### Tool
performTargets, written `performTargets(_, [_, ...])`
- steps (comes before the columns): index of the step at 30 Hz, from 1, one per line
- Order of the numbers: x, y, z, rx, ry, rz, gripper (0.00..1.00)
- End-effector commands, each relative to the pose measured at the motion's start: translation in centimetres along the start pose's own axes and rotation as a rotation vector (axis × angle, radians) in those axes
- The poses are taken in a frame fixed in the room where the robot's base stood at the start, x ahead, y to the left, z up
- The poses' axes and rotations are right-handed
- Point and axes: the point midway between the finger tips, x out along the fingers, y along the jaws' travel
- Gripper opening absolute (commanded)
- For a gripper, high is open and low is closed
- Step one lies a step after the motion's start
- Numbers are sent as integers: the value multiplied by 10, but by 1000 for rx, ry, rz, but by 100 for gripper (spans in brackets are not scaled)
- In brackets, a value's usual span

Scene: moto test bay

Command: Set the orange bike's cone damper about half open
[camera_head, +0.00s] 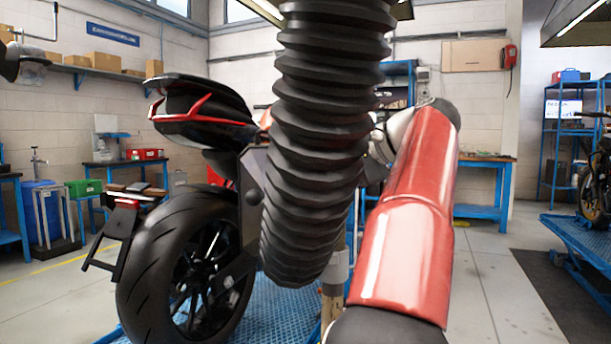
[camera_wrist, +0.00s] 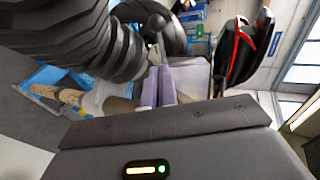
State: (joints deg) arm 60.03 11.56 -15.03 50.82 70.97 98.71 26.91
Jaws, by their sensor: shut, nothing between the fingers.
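A motorcycle with a dark tail, red trim (camera_head: 200,108) and a bit of orange stands at left, its rear tyre (camera_head: 172,270) toward me. A thick black corrugated hose (camera_head: 325,130) hangs in front of it. At the hose's lower end is a grey collar (camera_head: 337,268) above a tan tube. In the wrist view the hose (camera_wrist: 70,35) fills the upper left. A small black ball knob (camera_wrist: 156,22) on a stem shows beside it; whether it belongs to the damper I cannot tell. My gripper (camera_wrist: 160,70) is shut and empty, near the hose end. The head view hides it.
A blue lift platform (camera_head: 270,315) lies under the bike. A workbench (camera_head: 485,190) stands at the back, and another bike (camera_head: 597,185) stands on a lift at far right. Grey floor is clear between them.

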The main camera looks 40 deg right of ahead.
Motion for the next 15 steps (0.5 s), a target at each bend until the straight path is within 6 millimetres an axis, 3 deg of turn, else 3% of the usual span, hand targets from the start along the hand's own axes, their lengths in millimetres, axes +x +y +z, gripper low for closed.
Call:
performTargets(9, [69, 2, 2, -2, -5, 2, 0])
performTargets(15, [104, 1, 1, -2, -3, 2, 0])
